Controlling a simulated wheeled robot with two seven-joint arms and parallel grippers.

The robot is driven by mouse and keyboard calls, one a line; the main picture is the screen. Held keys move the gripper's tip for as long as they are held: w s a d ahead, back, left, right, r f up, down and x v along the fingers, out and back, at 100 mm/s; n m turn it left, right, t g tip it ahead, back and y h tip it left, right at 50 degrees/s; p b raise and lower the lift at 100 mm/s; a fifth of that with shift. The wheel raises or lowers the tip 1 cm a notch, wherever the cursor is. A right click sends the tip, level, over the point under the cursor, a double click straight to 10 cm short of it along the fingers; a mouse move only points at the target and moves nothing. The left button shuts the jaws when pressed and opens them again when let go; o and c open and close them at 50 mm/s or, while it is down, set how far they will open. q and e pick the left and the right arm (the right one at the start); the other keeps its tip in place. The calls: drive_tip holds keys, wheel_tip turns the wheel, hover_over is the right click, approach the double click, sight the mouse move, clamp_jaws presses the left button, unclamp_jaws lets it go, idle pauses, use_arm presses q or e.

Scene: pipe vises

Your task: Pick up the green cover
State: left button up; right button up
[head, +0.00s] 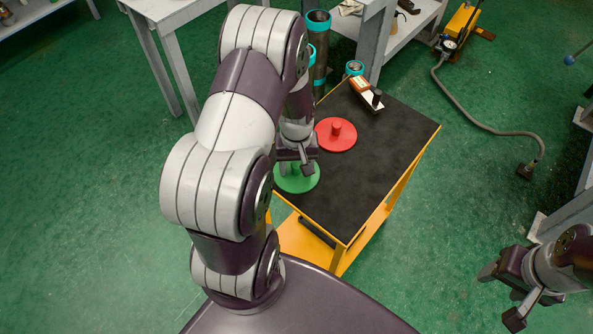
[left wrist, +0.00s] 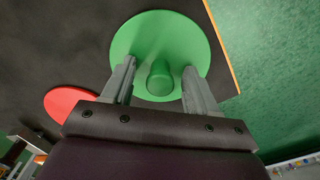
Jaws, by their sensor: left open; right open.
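The green cover (head: 298,183) is a flat round disc lying at the left edge of the black cart top. In the left wrist view the green cover (left wrist: 160,35) shows an upright green knob (left wrist: 160,79) near its middle. My left gripper (head: 297,170) is above the cover, pointing down. In the left wrist view its two fingers (left wrist: 159,88) are open, one on each side of the knob, with gaps visible. Whether the fingertips touch the disc cannot be told. My right gripper (head: 500,295) is open and empty at the lower right, away from the cart.
A red cover (head: 336,134) with a knob lies close behind the green one. The black-topped yellow cart (head: 385,165) also bears a teal-ended item (head: 363,88) at its back. Dark cylinders with teal rims (head: 318,50) stand behind. The cart's right part is clear.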

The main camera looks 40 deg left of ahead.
use_arm(q)
clamp_jaws()
drive_tip(key=shift+r, duration=0.1)
